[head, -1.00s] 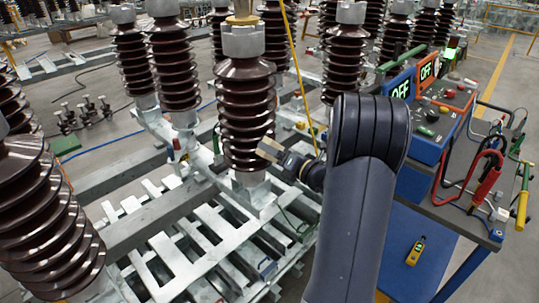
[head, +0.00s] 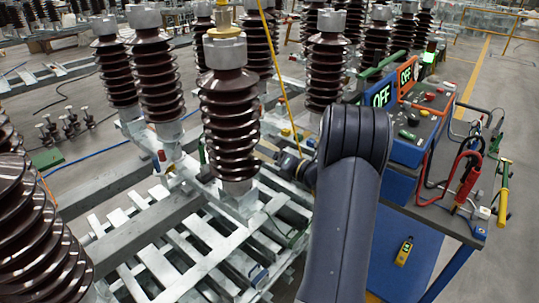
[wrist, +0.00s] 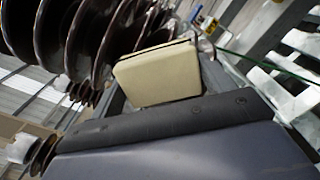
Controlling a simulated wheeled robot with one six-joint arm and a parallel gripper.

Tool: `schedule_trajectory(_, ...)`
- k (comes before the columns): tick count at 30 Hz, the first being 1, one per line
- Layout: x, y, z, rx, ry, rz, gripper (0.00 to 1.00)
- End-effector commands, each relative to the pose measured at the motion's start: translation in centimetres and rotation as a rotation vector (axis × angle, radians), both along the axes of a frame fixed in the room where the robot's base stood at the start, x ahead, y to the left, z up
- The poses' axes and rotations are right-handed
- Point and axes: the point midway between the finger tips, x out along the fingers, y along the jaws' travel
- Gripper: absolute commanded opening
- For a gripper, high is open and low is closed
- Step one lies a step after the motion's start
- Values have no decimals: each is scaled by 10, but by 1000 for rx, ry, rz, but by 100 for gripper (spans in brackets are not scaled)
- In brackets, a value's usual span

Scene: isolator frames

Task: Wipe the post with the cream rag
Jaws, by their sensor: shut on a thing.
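The post is most likely the brown ribbed insulator (head: 229,125) with a grey metal cap, upright on the pale metal frame left of my arm. Brown ribbed discs also fill the upper left of the wrist view (wrist: 90,40). My gripper (head: 277,154) is at the right side of this post, at the height of its lower ribs, shut on the cream rag (head: 265,150). The rag shows in the wrist view as a cream folded block (wrist: 157,75) close beside the ribs. I cannot tell whether it touches them. The fingertips are largely hidden.
More ribbed posts (head: 158,80) stand behind and to the left. A blue cart (head: 405,150) with control boxes showing OFF, cables and clamps stands at the right. A yellow meter (head: 404,251) lies on its blue lower shelf. Slatted metal rails (head: 190,235) spread below.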

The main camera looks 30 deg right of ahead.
Motion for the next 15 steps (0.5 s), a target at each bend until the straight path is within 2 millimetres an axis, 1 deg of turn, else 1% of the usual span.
schedule_trajectory(9,-7,28,0,1,0,2,58)
schedule_trajectory(15,-10,37,0,0,1,4,58)
